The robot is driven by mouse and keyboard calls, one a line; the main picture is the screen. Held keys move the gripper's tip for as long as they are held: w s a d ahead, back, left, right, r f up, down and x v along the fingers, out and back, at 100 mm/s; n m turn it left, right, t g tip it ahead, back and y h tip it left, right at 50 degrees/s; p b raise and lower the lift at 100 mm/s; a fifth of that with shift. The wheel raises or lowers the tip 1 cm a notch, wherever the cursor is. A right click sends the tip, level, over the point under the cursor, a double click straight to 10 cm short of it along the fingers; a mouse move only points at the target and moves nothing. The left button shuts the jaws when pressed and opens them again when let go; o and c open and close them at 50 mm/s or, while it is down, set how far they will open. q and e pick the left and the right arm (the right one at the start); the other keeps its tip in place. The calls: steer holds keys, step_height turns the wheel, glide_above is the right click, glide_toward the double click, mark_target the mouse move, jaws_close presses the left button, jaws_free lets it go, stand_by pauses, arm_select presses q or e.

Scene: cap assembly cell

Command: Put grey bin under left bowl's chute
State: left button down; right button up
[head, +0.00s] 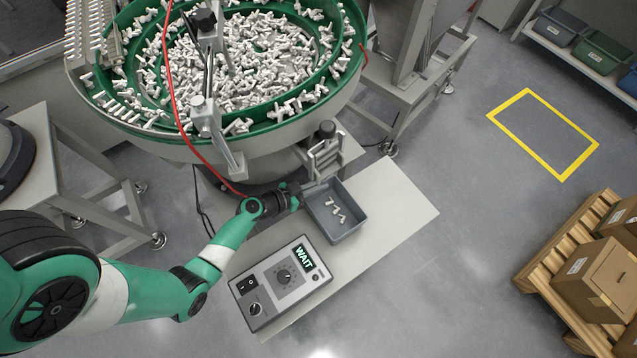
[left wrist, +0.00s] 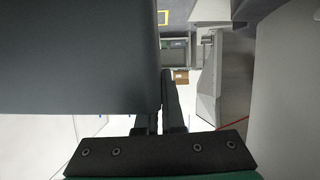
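The grey bin (head: 352,232) holds a few white parts and is over the pale table, just in front of the bowl's metal chute (head: 324,157). I cannot tell whether it rests on the table or is slightly raised. The green bowl (head: 352,75) above is full of white parts. My left gripper (head: 301,191) is at the bin's left rim, its fingers close together on the wall. In the left wrist view the bin's dark wall (left wrist: 75,60) fills the left side and partly hides one finger of the gripper (left wrist: 160,105). My right gripper is out of view.
A control box (head: 283,281) reading WAIT stands on the table (head: 395,205) below the bin. The table is bare to the right. A yellow floor outline (head: 512,101) is empty. Boxes (head: 596,279) sit on a pallet at right; a red cable (head: 172,95) crosses the bowl.

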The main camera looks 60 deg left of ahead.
arm_select(q)
steer(key=shift+f, duration=0.15)
steer(key=c, duration=1)
jaws_free()
steer(key=shift+c, duration=0.2)
steer(key=shift+s+r, duration=0.1)
steer(key=shift+r, duration=0.2)
steer(key=p+v, duration=0.3)
steer(key=v, duration=0.8)
steer(key=shift+s, duration=0.4)
steer(key=shift+r, duration=0.15)
